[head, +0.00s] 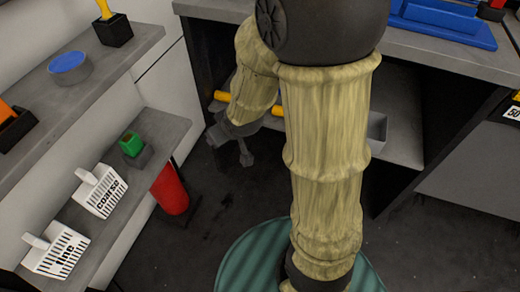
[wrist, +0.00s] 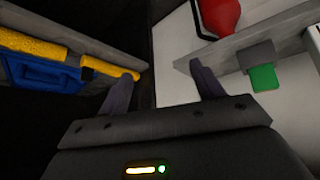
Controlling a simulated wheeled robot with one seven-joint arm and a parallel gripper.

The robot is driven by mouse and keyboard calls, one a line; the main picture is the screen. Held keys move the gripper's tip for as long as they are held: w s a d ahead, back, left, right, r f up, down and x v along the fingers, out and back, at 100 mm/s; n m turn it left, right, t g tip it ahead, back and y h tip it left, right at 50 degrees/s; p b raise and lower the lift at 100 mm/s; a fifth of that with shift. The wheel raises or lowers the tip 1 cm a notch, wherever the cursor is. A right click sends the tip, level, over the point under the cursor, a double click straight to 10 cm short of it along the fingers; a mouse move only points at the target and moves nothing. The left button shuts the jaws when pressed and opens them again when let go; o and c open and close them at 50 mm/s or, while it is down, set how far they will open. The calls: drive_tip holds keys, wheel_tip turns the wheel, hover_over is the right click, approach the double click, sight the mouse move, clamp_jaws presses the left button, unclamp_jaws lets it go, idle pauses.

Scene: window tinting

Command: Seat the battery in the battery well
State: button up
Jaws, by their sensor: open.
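My gripper (head: 245,155) hangs in front of the workbench's open shelf bay in the head view. In the wrist view my gripper (wrist: 163,85) has its two dark fingers apart with nothing between them. A green block (head: 132,143) sits in a grey holder (head: 138,157) on the lower left shelf, apart from my gripper. The green block also shows in the wrist view (wrist: 264,78), right of the fingers. I cannot tell whether it is the battery. I cannot make out a battery well for certain.
White boxes marked coarse (head: 101,192) and fine (head: 57,252) stand on the lower left shelf (head: 160,128). A red cylinder (head: 170,190) is below its edge. Yellow handles (head: 228,97) are by the bench shelf. Dark floor (head: 215,205) is open between.

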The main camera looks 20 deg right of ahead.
drive_tip(key=s+d+r+m+g+h, duration=0.1)
drive_tip(key=s+d+m+g, duration=0.3)
drive_tip(key=s, duration=0.6)
drive_tip(key=d, duration=0.2)
drive_tip(key=shift+d+r+h, duration=0.3)
drive_tip(key=shift+s, duration=0.1)
drive_tip(key=w+p+v, duration=0.3)
drive_tip(key=p+v, duration=1)
drive_tip(key=w+r+p+v, duration=0.1)
drive_tip(key=w+p+v, duration=0.2)
drive_tip(key=p+v, duration=1)
drive_tip(key=w+r+p+v, duration=0.1)
drive_tip(key=w+p+v, duration=0.2)
drive_tip(key=p+v, duration=1)
drive_tip(key=shift+w+r+p, duration=0.2)
drive_tip(key=shift+r+p, duration=0.25)
drive_tip(key=shift+p, duration=0.45)
